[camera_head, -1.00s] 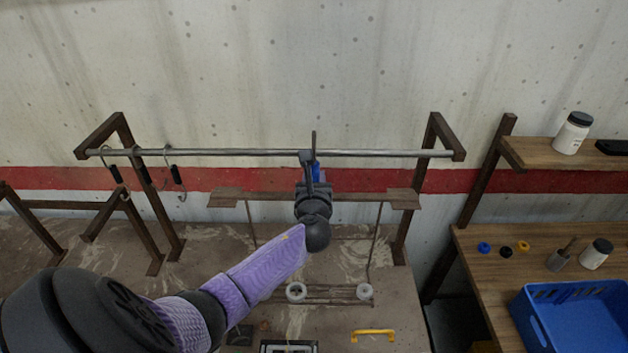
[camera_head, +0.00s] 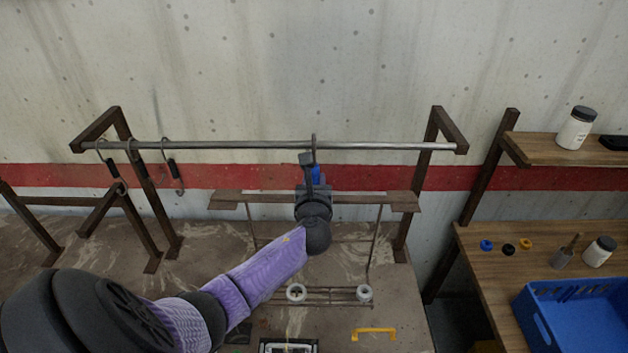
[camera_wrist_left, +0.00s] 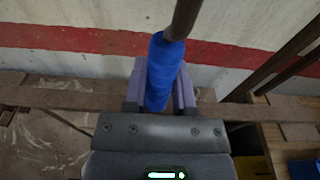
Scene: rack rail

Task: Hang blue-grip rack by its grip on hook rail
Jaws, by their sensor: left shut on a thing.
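The hook rail (camera_head: 230,146) is a grey metal bar held between brown brackets in front of the wall. My left gripper (camera_head: 313,180) is in front of and below its middle, shut on the blue grip (camera_head: 316,174). The blue grip with its dark stem shows upright between the fingers in the left wrist view (camera_wrist_left: 160,70). The stem's hook top (camera_head: 314,141) reaches slightly above the rail; whether it rests on it I cannot tell. A brown crossbar (camera_head: 350,199) with thin rods and a lower frame appears to belong to the rack. My right gripper is out of view.
Hooks with black grips (camera_head: 172,168) hang at the rail's left end. A yellow handle (camera_head: 373,332) lies low in view. At right are a blue crate (camera_head: 535,325), jars and small rings on a wooden table. The rail right of my gripper is clear.

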